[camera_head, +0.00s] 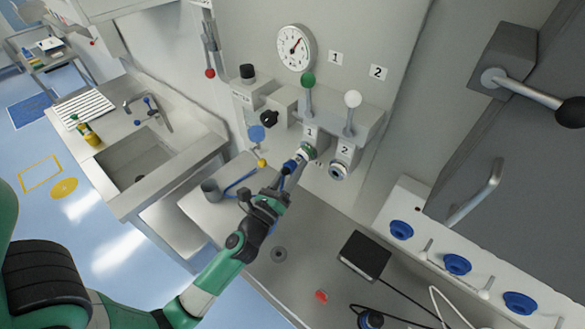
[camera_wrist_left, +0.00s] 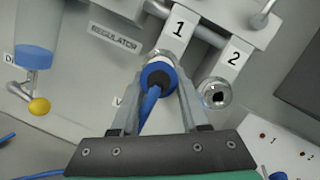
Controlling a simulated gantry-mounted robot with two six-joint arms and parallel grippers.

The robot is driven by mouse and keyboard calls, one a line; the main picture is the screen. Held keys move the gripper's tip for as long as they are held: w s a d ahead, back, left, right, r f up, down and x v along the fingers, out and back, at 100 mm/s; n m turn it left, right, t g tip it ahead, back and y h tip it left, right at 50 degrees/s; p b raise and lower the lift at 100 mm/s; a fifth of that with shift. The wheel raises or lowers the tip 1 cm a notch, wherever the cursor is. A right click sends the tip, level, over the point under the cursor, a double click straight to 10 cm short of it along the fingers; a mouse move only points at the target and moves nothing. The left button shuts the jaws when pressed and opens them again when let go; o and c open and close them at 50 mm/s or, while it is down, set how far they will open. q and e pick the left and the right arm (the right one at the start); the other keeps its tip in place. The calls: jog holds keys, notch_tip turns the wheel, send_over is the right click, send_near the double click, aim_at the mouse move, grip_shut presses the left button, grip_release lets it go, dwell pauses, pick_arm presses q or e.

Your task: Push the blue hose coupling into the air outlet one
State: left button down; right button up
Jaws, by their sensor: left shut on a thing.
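The blue hose coupling (camera_wrist_left: 157,76) is between the fingers of my left gripper (camera_wrist_left: 160,88), which is shut on it. Its blue hose (camera_wrist_left: 149,108) trails back toward me. The coupling is lined up at the front of air outlet one, the round fitting (camera_head: 308,151) below the label 1. In the left wrist view it covers most of that outlet, and I cannot tell how deep it sits. Air outlet two (camera_head: 338,171) is free, just to the right, and its open socket shows in the left wrist view (camera_wrist_left: 216,94). My right gripper is not in view.
Above the outlets are a green-knobbed lever (camera_head: 308,80), a white-knobbed lever (camera_head: 352,99) and a gauge (camera_head: 295,47). A bowl with a blue part (camera_head: 257,133) and yellow knob (camera_head: 262,162) hangs left. A grey cup (camera_head: 211,190) and a black box (camera_head: 365,255) stand on the bench.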

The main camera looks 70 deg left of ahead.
pick_arm(q)
jog(key=shift+c, duration=1.7)
grip_release()
jog(key=b+v, duration=0.5)
jog(key=v, duration=0.6)
jog(key=shift+s, duration=0.2)
jog(key=shift+d, duration=0.1)
